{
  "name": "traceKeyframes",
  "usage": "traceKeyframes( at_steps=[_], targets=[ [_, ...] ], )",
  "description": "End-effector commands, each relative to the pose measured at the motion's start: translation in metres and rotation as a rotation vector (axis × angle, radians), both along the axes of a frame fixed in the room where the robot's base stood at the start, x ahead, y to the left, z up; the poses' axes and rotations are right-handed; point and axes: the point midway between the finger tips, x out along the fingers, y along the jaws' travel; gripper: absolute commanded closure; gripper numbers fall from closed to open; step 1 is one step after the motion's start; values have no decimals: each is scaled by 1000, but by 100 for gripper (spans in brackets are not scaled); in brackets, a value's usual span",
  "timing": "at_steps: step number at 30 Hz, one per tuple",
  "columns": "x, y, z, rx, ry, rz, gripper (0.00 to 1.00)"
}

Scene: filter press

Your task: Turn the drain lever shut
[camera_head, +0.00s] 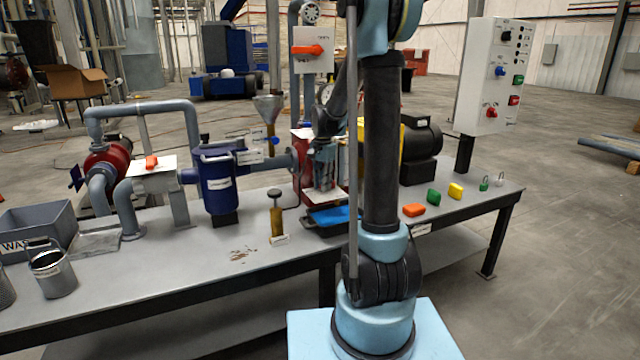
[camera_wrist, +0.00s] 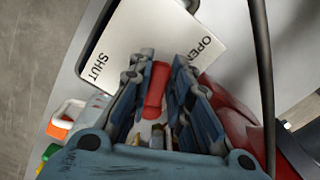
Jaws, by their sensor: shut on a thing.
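The drain lever (camera_wrist: 154,95) is a red handle in the wrist view, in front of a white plate (camera_wrist: 150,35) marked SHUT at its left and OPEN at its upper right. The lever's visible end points between the two words. My gripper (camera_wrist: 162,72) is shut on the lever, with a finger on each side of it. The lever's lower part and pivot are hidden by the fingers. In the head view my gripper (camera_head: 324,168) is low over the bench, by the white plate (camera_head: 322,195); the lever cannot be made out there.
A blue tray (camera_head: 335,215) lies below my gripper. A red body (camera_wrist: 232,110) stands close to the right finger. A blue filter housing (camera_head: 218,185) and funnel (camera_head: 268,107) stand to the left. Coloured tags (camera_head: 434,197) and padlocks lie on the bench (camera_head: 470,205) at right.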

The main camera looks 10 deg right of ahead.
Motion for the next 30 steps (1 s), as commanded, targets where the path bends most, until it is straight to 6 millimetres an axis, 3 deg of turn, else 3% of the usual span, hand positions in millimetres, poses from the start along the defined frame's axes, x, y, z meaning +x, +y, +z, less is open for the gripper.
traceKeyframes(
  at_steps=[30],
  targets=[
    [-15,-45,1,-1,-4,933,100]
  ],
)
